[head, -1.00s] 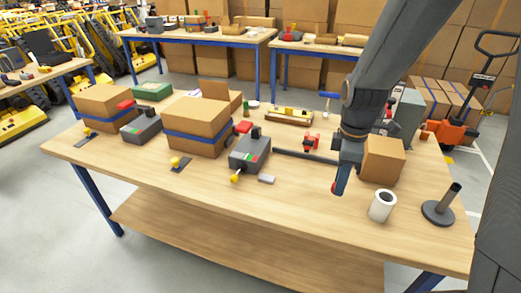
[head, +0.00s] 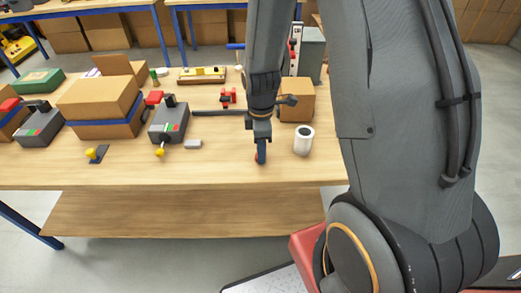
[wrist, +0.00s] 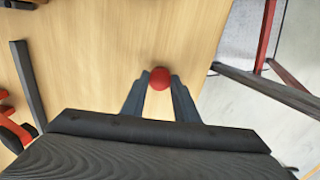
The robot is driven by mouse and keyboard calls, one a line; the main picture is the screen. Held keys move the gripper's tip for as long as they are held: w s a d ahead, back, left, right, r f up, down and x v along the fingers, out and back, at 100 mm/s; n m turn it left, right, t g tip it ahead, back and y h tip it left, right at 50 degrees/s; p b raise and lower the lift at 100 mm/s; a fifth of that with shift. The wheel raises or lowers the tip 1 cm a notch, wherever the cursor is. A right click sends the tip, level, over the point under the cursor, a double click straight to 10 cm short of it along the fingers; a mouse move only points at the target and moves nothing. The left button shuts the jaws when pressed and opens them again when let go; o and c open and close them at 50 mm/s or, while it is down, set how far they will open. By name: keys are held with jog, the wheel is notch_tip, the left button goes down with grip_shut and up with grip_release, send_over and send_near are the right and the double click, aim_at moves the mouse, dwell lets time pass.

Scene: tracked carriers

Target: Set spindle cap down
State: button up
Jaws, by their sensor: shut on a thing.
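The spindle cap, a small round red piece, shows between the fingertips in the wrist view (wrist: 160,78). In the head view only a bit of the red cap (head: 257,156) shows beside the dark fingers. My gripper (head: 261,158) points down over the front part of the wooden table (head: 200,172), left of a white roll (head: 304,142). It is shut on the cap, one finger on each side in the wrist view. I cannot tell whether the cap touches the tabletop. The dark spindle post is not visible now.
A cardboard box (head: 298,107) stands behind the roll. The front strip of table left of my gripper is bare.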

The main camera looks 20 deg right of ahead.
jog(key=shift+f, duration=0.15)
jog(key=shift+f, duration=0.15)
jog(key=o, duration=1)
notch_tip(320, 180, up, 12)
jog(key=b, duration=0.2)
jog(key=shift+s+a+r+m+t, duration=0.15)
jog(key=shift+s+m, duration=1.5)
jog(key=shift+m, duration=0.85)
jog(key=shift+s+r+m+t, duration=0.1)
jog(key=shift+s+m, duration=1.55)
jog(key=shift+m, duration=0.85)
jog(key=shift+s+a+r+m+t, duration=0.15)
jog(key=shift+s+m, duration=1.5)
jog(key=shift+m, duration=0.85)
jog(key=shift+d, duration=0.1)
